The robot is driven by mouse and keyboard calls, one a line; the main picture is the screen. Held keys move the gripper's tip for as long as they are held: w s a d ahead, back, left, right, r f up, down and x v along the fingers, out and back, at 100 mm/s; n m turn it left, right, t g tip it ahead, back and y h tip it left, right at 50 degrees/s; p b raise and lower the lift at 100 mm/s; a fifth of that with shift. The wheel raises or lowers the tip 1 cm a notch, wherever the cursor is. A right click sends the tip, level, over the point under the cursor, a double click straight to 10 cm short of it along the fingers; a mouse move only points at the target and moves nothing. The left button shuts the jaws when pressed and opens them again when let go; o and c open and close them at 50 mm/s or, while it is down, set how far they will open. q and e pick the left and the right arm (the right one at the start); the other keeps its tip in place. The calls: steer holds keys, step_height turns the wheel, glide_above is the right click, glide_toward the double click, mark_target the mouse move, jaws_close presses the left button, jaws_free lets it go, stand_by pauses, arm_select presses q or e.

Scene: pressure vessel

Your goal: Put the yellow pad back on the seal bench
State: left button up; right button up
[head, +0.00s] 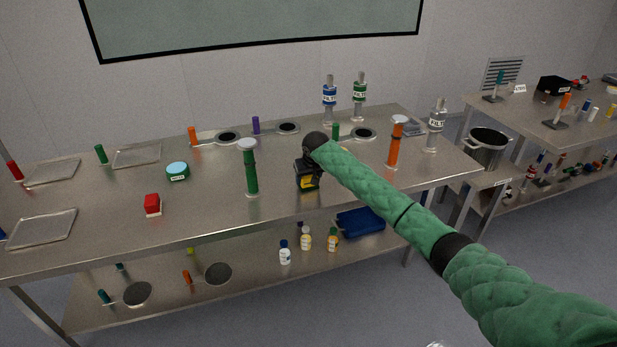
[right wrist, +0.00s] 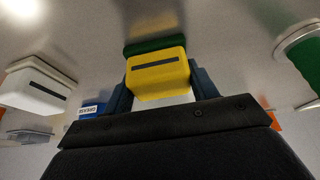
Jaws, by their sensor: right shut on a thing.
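The yellow pad (right wrist: 157,75) is a yellow block with a dark slot, held between the dark fingers of my right gripper (right wrist: 162,86). A green strip (right wrist: 154,45) shows along its far side. In the head view my right gripper (head: 307,178) is low over the near middle of the long steel bench (head: 215,215), and a bit of the yellow pad (head: 312,184) shows at its tips. I cannot tell whether the pad touches the bench top. My left gripper is out of view.
A green post (head: 250,170) stands left of the gripper and an orange post (head: 395,145) right of it. A red block (head: 152,205) and a teal-topped tin (head: 178,171) are further left. A second bench (head: 530,115) stands at the right. Bare steel lies between the green post and red block.

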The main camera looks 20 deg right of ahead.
steer(key=o, duration=1)
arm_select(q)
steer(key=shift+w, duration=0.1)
arm_select(e)
steer(key=shift+s+r, duration=0.1)
steer(key=shift+r, duration=0.2)
arm_select(q)
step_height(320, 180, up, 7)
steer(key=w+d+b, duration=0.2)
steer(key=b, duration=0.1)
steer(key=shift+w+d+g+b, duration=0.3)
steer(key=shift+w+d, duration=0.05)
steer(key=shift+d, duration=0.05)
arm_select(e)
steer(key=v, duration=1.1)
steer(key=shift+r, duration=0.25)
steer(key=shift+s, duration=0.1)
steer(key=shift+f, duration=0.1)
